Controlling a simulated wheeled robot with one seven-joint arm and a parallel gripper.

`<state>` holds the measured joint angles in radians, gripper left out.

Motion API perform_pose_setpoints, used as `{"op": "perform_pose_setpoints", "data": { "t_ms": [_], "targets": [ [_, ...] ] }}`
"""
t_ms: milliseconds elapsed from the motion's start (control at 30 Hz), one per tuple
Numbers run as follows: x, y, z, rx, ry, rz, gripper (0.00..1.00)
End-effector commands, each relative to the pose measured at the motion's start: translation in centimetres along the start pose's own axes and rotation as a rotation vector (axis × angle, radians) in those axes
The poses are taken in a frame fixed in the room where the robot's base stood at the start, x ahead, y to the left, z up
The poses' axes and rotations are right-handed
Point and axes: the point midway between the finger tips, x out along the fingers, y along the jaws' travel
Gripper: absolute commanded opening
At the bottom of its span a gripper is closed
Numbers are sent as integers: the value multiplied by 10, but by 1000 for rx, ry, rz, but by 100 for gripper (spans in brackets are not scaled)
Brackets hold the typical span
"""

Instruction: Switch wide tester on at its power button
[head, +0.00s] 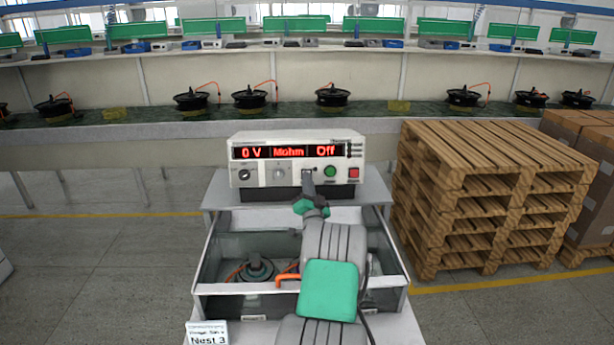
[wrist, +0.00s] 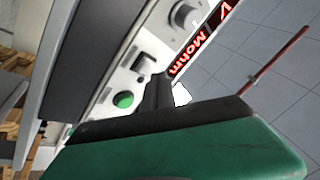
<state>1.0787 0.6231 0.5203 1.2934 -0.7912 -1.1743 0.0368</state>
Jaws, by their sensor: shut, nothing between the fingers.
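The wide tester (head: 262,140) is a white box with a red display reading "0 V", "Mohm" and "Off"; it also shows tilted in the wrist view (wrist: 112,82). A green button (head: 330,172) and a red button (head: 354,173) sit at the right of its front; the green one also shows in the wrist view (wrist: 123,100). A small switch (wrist: 139,63) lies between the green button and the knobs. My gripper (head: 308,176) is shut and empty, its tips at the front panel by this switch, partly covering it. Contact cannot be told. In the wrist view the closed fingers (wrist: 160,88) point at the panel.
An open grey-walled bin (head: 205,262) with a motor part and orange cable lies below the tester, under my arm. A label (head: 207,333) reads "Nest 3". Stacked wooden pallets (head: 480,185) stand at the right. A long bench (head: 150,128) with several hub motors runs behind.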

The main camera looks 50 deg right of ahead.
Motion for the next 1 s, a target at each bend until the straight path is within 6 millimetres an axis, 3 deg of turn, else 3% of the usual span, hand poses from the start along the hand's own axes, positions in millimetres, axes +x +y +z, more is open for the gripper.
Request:
{"op": "perform_pose_setpoints", "data": {
  "t_ms": [1000],
  "targets": [
    [8, 5, 5, 0, 0, 0, 0]
  ]
}}
